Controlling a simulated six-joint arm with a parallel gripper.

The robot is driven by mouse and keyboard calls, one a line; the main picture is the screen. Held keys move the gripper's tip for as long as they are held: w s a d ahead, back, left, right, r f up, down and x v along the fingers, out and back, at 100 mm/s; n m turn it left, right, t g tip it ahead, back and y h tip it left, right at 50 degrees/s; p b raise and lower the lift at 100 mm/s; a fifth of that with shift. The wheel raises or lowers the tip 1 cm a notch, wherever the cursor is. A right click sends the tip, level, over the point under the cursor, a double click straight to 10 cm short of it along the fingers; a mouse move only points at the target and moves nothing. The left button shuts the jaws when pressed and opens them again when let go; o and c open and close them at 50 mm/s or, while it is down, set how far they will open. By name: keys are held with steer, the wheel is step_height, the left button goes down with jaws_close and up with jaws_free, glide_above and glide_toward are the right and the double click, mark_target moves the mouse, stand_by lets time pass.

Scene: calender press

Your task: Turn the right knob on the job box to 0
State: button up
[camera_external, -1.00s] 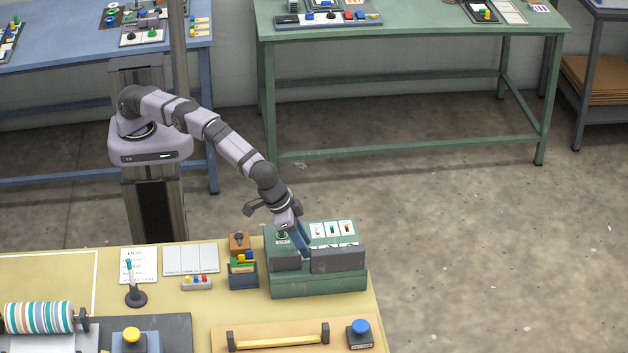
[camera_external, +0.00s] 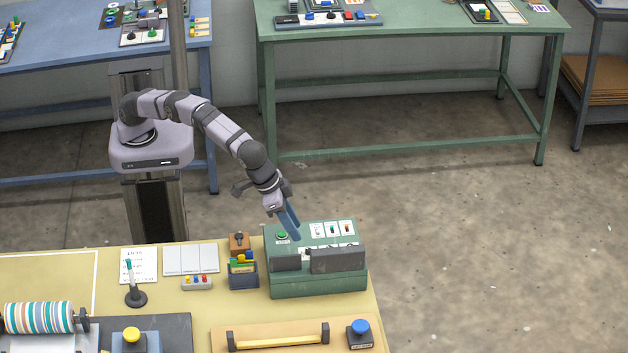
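A green box (camera_external: 318,286), which appears to be the job box, stands at the right end of the yellow table. Its sloped top carries a green round control (camera_external: 282,236) at the left and several white plates (camera_external: 333,229) with small controls. Dark raised panels (camera_external: 338,259) at the front hide part of the top. I cannot make out which control is the right knob or where it points. My gripper (camera_external: 296,238), with blue fingers, hangs tilted above the box's top, near the green control. The fingers overlap in this view, so their opening is unclear. I see nothing held.
A small brown box (camera_external: 239,241) with a dark knob and a dark-blue card holder (camera_external: 243,275) stand left of the green box. A yellow bar (camera_external: 278,341) and a blue button (camera_external: 360,328) lie in front. Open floor lies to the right.

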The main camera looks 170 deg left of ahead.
step_height(320, 180, up, 5)
steer(key=s+a+p, duration=0.3)
steer(key=m+t, duration=0.2)
steer(key=m, duration=0.4)
glide_toward(308, 249)
steer(key=shift+a+f+h, duration=0.1)
steer(key=shift+a+h, duration=0.2)
steer(key=shift+f+p, duration=0.1)
steer(key=shift+p, duration=0.2)
steer(key=shift+p+x, duration=1.5)
steer(key=shift+x, duration=2)
jaws_close()
